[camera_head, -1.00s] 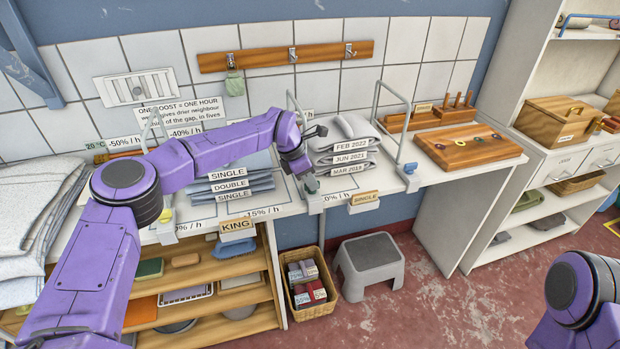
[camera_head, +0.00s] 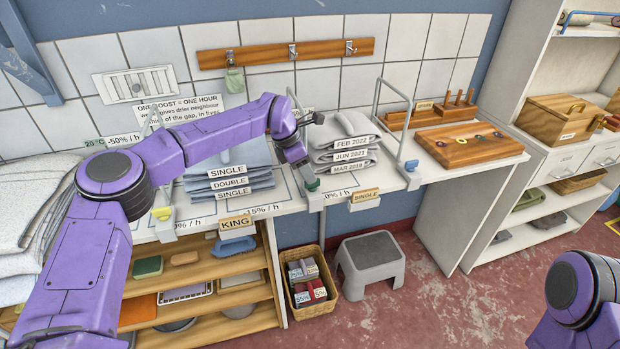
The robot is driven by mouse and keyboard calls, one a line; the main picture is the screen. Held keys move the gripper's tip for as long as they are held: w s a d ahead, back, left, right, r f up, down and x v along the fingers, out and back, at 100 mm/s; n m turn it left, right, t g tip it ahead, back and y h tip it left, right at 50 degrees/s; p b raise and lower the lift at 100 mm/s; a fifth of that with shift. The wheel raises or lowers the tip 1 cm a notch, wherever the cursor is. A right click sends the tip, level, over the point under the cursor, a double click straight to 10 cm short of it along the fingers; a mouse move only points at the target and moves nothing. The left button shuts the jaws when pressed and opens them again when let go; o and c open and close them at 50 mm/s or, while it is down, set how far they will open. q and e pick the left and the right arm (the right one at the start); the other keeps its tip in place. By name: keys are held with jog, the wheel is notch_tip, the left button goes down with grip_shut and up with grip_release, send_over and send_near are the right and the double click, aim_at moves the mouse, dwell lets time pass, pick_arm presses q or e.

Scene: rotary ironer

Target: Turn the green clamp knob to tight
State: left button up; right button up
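The green clamp knob (camera_head: 313,184) sits on the white clamp at the front edge of the white table (camera_head: 280,224), below the middle wire divider. My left gripper (camera_head: 308,174) points down right at the knob, its tip just above or touching it; I cannot tell which. The fingers are small and dark, so whether they are open or closed on the knob is unclear.
Labelled grey linen stacks stand on both sides of the gripper, blue-grey at left (camera_head: 230,180) and grey at right (camera_head: 345,150). Wire dividers rise behind the clamps. A wicker basket (camera_head: 318,309) and a grey stool (camera_head: 370,262) stand on the floor below.

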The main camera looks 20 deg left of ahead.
pick_arm(q)
jog(key=b+v, duration=0.1)
jog(key=v, duration=0.6)
jog(key=shift+a+r, duration=0.2)
jog(key=shift+r, duration=0.1)
jog(key=shift+s, duration=0.15)
